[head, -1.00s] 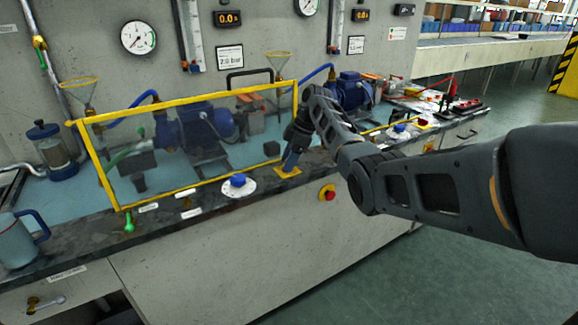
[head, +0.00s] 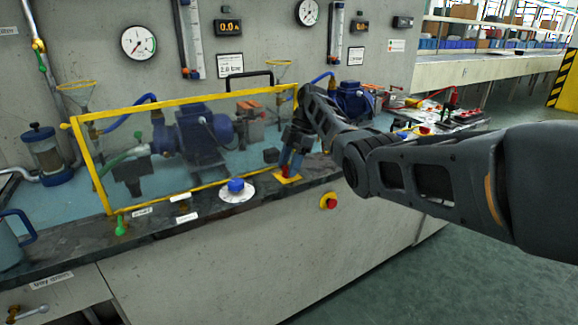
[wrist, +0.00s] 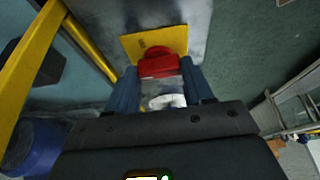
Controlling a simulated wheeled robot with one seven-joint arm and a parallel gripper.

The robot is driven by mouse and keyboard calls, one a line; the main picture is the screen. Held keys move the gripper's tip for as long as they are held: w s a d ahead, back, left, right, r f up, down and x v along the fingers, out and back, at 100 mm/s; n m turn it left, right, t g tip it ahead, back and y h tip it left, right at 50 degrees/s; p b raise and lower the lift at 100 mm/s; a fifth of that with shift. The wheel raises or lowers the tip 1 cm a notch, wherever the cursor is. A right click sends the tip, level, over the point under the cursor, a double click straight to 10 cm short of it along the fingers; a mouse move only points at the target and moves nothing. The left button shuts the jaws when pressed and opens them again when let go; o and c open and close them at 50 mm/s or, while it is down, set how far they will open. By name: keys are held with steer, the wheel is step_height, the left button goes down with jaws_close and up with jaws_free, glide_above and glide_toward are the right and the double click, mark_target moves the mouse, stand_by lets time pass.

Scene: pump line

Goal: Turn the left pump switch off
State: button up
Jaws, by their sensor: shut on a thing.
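The left pump switch is a red handle (wrist: 158,64) on a yellow plate (wrist: 165,40), between my gripper's two blue fingers in the wrist view. A pale piece (wrist: 165,101) shows nearer the palm, also between the fingers. In the head view, my gripper (head: 291,166) points down at the yellow plate (head: 287,180) on the bench's front edge. A little red shows between its fingers. It is shut on the red handle. The fingers hide the handle's sides, and I cannot read any on or off marking.
A yellow-framed guard (head: 190,98) stands just behind and left, before a blue pump (head: 200,135). A blue knob on a white dial (head: 236,190) is left of the switch. A red stop button (head: 329,201) is on the bench front. Open floor lies at the right.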

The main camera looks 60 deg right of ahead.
steer(key=o, duration=1)
steer(key=shift+o, duration=0.2)
steer(key=v, duration=0.7)
steer(key=shift+d+r, duration=0.15)
steer(key=shift+r, duration=0.2)
steer(key=shift+s, duration=0.1)
